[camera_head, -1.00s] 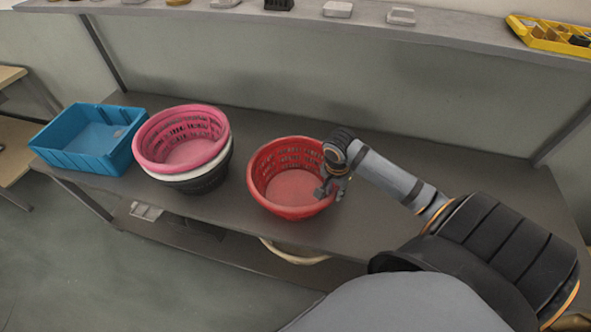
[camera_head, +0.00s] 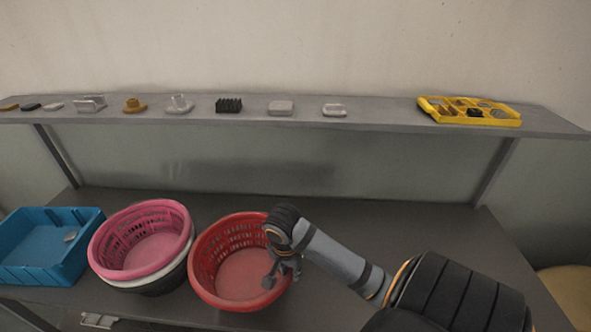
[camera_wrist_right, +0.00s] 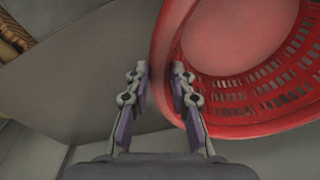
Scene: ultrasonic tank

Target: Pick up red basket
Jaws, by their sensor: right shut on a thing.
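The red basket (camera_head: 240,280) is at the front of the grey table, to the right of a stack of baskets. It is round, with slotted walls, and looks empty. My right gripper (camera_head: 283,270) is at the basket's right rim. In the right wrist view the red basket's rim (camera_wrist_right: 165,55) runs between the two fingers of the right gripper (camera_wrist_right: 160,75), which is shut on it. I cannot tell whether the basket's bottom touches the table. My left gripper is not in view.
A pink basket (camera_head: 150,250) sits in a white and a black basket close to the left of the red one. A blue bin (camera_head: 30,265) stands farther left. A shelf (camera_head: 380,117) above holds small parts and a yellow tray (camera_head: 470,119). The table's right part (camera_head: 420,230) is clear.

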